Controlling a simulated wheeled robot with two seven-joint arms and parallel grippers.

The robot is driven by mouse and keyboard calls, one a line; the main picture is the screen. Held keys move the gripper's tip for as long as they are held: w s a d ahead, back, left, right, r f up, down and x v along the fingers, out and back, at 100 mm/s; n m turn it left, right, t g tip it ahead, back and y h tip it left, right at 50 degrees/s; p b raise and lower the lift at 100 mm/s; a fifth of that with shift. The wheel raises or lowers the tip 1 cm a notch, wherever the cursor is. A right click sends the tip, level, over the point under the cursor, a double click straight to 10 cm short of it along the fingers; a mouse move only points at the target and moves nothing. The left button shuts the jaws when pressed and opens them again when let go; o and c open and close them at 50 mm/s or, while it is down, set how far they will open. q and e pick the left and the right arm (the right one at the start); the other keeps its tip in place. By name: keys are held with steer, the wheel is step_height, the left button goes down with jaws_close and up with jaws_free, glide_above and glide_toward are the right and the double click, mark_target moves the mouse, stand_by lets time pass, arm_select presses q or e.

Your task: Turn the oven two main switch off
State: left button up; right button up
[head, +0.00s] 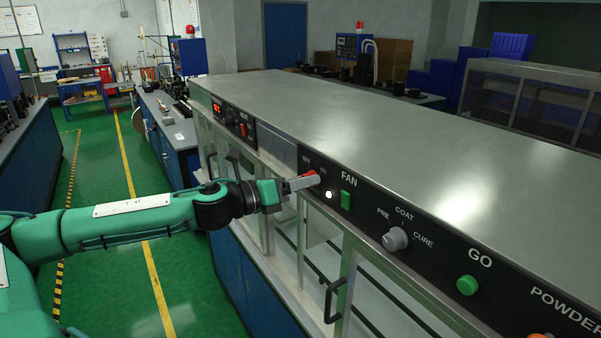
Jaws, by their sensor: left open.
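The long oven (400,150) has a grey top and a sloping black control panel (372,226) along its front. A switch with a red part (312,173) sits on the panel under small labels that seem to read OFF and ON. My left gripper (305,182) is open, with its grey fingers right at this switch, overlapping it in the picture. The fingers hide much of the switch, so I cannot tell its position or whether they touch it. A white lamp (328,195) is lit just right of it. My right gripper is not in view.
Right along the panel are a green FAN switch (346,200), a PRE/COAT/CURE knob (395,239) and a green GO button (467,285). A red display (217,107) is at the left. A black door handle (333,300) sticks out below. Green floor (110,270) is clear at left.

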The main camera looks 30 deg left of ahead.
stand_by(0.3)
arm_select(q)
steer(key=c, duration=0.9)
steer(key=shift+c, duration=0.2)
steer(key=shift+n, duration=0.3)
steer(key=shift+r+n+t+y+b, duration=0.2)
steer(key=shift+n+b, duration=1.1)
steer(key=shift+n, duration=3.2)
steer(key=shift+f+n+t+y+b, duration=0.3)
steer(key=shift+n+b, duration=0.95)
steer(key=shift+n, duration=3.25)
steer(key=shift+r, duration=0.25)
